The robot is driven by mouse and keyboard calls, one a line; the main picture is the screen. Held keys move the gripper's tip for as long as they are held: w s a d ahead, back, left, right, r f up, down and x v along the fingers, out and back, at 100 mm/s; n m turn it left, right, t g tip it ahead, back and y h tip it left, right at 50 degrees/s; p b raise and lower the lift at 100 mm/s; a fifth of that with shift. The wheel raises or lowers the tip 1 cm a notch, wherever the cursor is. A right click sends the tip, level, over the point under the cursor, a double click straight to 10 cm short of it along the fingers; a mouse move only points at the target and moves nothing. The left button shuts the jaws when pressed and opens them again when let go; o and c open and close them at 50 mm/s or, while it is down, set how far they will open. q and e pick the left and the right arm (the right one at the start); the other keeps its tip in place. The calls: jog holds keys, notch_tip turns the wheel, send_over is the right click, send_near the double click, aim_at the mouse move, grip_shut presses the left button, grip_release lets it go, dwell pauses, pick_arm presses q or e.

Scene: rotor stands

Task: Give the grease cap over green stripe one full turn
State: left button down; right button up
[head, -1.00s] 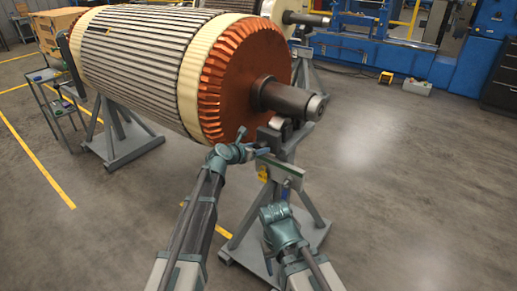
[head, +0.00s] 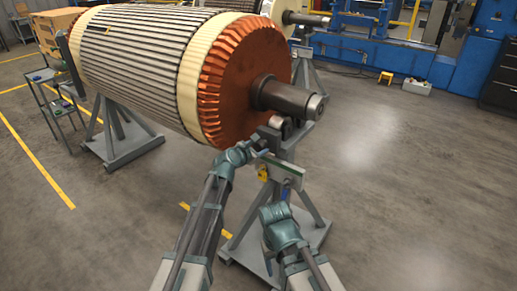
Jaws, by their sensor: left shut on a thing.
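The stand (head: 290,172) under the near shaft end carries a grey-green crossbar below its rollers. My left gripper (head: 262,154) is at the left end of this crossbar, just below the rollers. It is shut on a small part there, which fits a grease cap, but the cap is largely hidden by the gripper. I cannot make out a green stripe at this size. A small yellow part (head: 263,174) shows just below the gripper. My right gripper (head: 279,211) is low in front of the stand, apart from it, with its fingers hidden behind its wrist.
A large rotor (head: 150,65) with a copper end face lies on the stands, its steel shaft (head: 290,98) just above my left gripper. A cart (head: 48,98) stands at the left.

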pick_arm(q)
jog(key=shift+s+m+t+y+b, duration=0.1)
jog(key=shift+m+t+y+b, duration=0.25)
jog(key=shift+m, duration=0.45)
jog(key=shift+t, duration=0.25)
jog(key=shift+c, duration=1.1)
grip_release()
jog(key=p+v, duration=0.4)
jog(key=v, duration=0.9)
jog(key=shift+s+r, duration=0.2)
jog(key=shift+s, duration=0.1)
jog(key=shift+a+f, duration=0.1)
jog(key=shift+a, duration=0.15)
